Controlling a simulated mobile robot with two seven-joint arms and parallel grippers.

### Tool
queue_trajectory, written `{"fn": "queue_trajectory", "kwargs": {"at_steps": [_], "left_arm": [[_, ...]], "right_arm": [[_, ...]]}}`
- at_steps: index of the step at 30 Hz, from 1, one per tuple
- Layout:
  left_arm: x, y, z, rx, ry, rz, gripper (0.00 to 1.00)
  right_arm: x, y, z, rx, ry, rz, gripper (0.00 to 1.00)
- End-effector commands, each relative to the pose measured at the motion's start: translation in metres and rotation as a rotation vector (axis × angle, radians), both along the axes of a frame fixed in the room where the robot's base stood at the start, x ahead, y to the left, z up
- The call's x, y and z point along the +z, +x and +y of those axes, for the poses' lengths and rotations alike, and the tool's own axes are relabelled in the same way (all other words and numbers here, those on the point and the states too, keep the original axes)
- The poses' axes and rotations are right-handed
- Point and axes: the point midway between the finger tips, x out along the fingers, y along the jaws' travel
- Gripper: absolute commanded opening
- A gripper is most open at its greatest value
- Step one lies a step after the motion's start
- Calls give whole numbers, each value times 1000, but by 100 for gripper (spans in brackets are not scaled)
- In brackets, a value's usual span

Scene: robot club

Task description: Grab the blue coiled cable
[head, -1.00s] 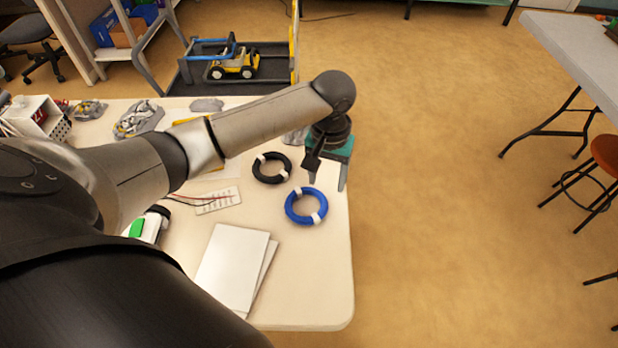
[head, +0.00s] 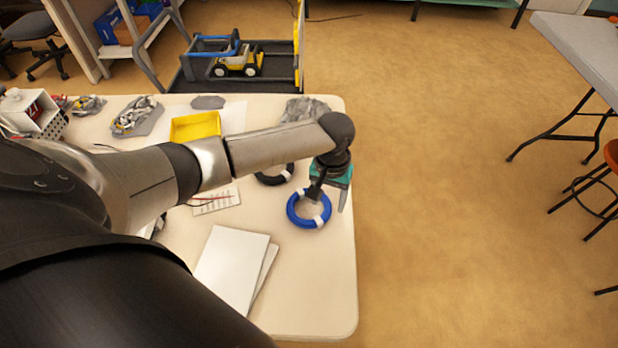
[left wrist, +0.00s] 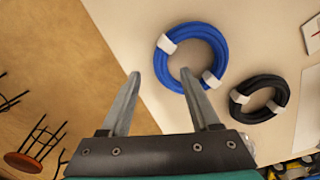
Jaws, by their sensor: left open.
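The blue coiled cable (head: 294,212) lies flat on the white table, a ring bound with white bands. In the left wrist view the blue cable (left wrist: 212,42) lies ahead of the fingertips, mostly beyond the one on the right. My left gripper (head: 326,204) is over the far right side of the blue cable in the head view. Its two fingers are spread apart and nothing is between them; the wrist view shows the open gripper (left wrist: 160,78) too. I cannot tell its exact height above the table. My right gripper is not in view.
A black coiled cable (head: 272,180) lies just behind the blue one, partly hidden by my left arm. White papers (head: 232,266) lie nearer me. A yellow tray (head: 195,127) and grey bags stand farther back. The table's right edge (head: 354,270) is close by.

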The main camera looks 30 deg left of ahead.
Motion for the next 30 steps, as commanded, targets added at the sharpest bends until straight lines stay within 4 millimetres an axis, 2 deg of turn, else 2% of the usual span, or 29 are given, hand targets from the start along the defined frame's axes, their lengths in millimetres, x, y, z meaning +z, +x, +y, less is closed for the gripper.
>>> {"fn": "queue_trajectory", "kwargs": {"at_steps": [1,6,16,30], "left_arm": [[-12,-2,0,0,1,3,62],[-35,-4,-1,0,1,2,62],[-40,-3,0,0,1,0,62],[-40,-3,-1,0,1,1,10]], "right_arm": [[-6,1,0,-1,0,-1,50],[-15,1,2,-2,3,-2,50],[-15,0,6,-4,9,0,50],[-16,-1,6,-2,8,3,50]]}}
